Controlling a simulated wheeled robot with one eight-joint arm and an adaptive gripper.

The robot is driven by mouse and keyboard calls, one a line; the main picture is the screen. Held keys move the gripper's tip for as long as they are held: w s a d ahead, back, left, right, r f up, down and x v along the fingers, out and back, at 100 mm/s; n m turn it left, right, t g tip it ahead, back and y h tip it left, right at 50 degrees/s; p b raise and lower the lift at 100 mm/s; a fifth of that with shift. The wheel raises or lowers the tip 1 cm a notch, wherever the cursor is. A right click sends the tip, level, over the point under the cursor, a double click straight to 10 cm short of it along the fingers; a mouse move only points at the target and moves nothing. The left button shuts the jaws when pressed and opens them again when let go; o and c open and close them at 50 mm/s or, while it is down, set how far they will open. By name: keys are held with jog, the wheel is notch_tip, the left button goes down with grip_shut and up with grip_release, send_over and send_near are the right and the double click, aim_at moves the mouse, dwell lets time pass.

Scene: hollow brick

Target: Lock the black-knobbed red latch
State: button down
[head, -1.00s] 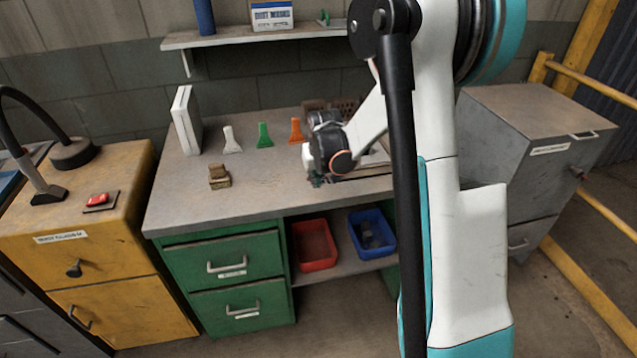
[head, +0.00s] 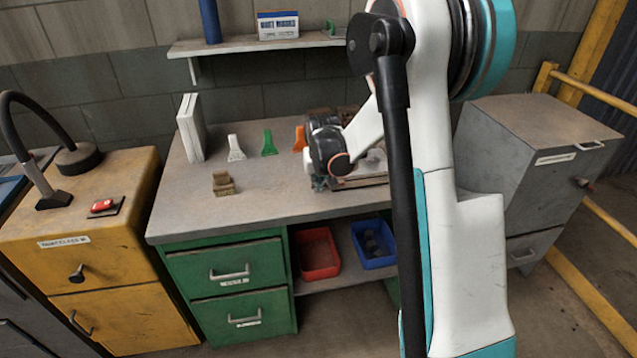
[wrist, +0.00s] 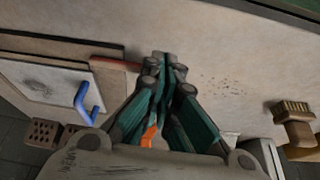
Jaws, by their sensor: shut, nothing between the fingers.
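A red bar (wrist: 116,63), apparently the red latch, lies along the edge of a pale panel (wrist: 45,82) with a blue handle (wrist: 88,103) in the wrist view. Its right end reaches my gripper's fingertips (wrist: 163,62). No black knob is clearly visible; the fingers may hide it. My gripper is shut with nothing between its fingers, close beside the bar's end; I cannot tell whether they touch. In the head view my gripper (head: 319,184) is low over the workbench (head: 265,203), at the left of a low box (head: 362,181) largely hidden by my arm.
White (head: 236,148), green (head: 269,144) and orange (head: 300,139) scrapers stand behind my gripper. Red (head: 317,254) and blue (head: 374,243) bins sit on the lower shelf. A yellow cabinet (head: 75,220) stands at left.

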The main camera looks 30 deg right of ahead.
jog(key=shift+w, duration=0.2)
jog(key=w+m+h, duration=0.1)
jog(key=w+m, duration=0.2)
jog(key=shift+w+a+m+g, duration=0.1)
jog(key=shift+m+g, duration=0.3)
jog(key=shift+w+d+m+h+p, duration=0.25)
jog(key=shift+w+m+h+p, duration=0.05)
jog(key=shift+w+m, duration=0.6)
jog(key=w+m, duration=0.1)
jog(key=w+d+m+g, duration=0.1)
jog(key=shift+m+h, duration=0.3)
jog(key=shift+m, duration=0.1)
jog(key=w+d+m+g, duration=0.1)
jog(key=m, duration=0.1)
jog(key=w+d+m+g+p, duration=0.1)
jog(key=w+d+m, duration=0.1)
jog(key=shift+m+h, duration=0.3)
jog(key=d+m, duration=0.1)
jog(key=w+d+m+g+p, duration=0.1)
jog(key=m, duration=0.1)
jog(key=shift+w+d, duration=0.15)
jog(key=shift+d, duration=0.25)
jog(key=shift+w+d, duration=0.15)
jog(key=shift+d, duration=0.35)
